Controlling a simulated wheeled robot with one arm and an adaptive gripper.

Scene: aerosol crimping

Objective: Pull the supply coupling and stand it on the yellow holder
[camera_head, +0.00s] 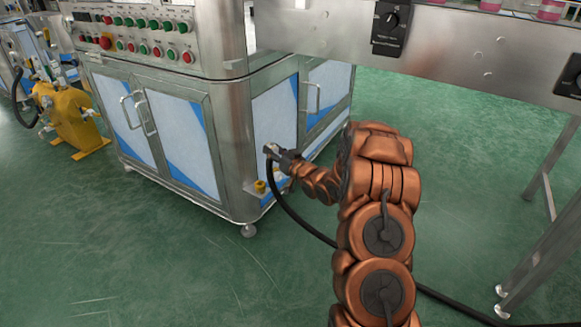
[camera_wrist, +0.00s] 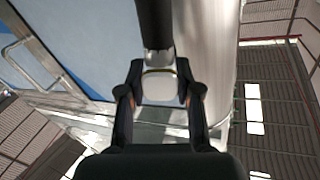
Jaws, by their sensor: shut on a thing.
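My gripper (camera_head: 279,154) is beside the side face of the steel cabinet and is shut on the supply coupling (camera_head: 270,149), a small silvery fitting with a black hose hanging from it. In the wrist view my gripper (camera_wrist: 158,72) has a finger on each side of the pale metal coupling (camera_wrist: 159,86), and the hose (camera_wrist: 154,25) runs up from it. I cannot tell whether the coupling touches the cabinet. A small yellow holder (camera_head: 260,186) sits low on the cabinet corner, below and a little left of my gripper. Nothing stands visibly on it.
The steel cabinet (camera_head: 228,120) has blue-and-white panels and door handles. The black hose (camera_head: 302,227) curves down past the holder and along the green floor to the right. A conveyor frame (camera_head: 450,52) crosses the upper right. A yellow machine (camera_head: 72,118) stands far left.

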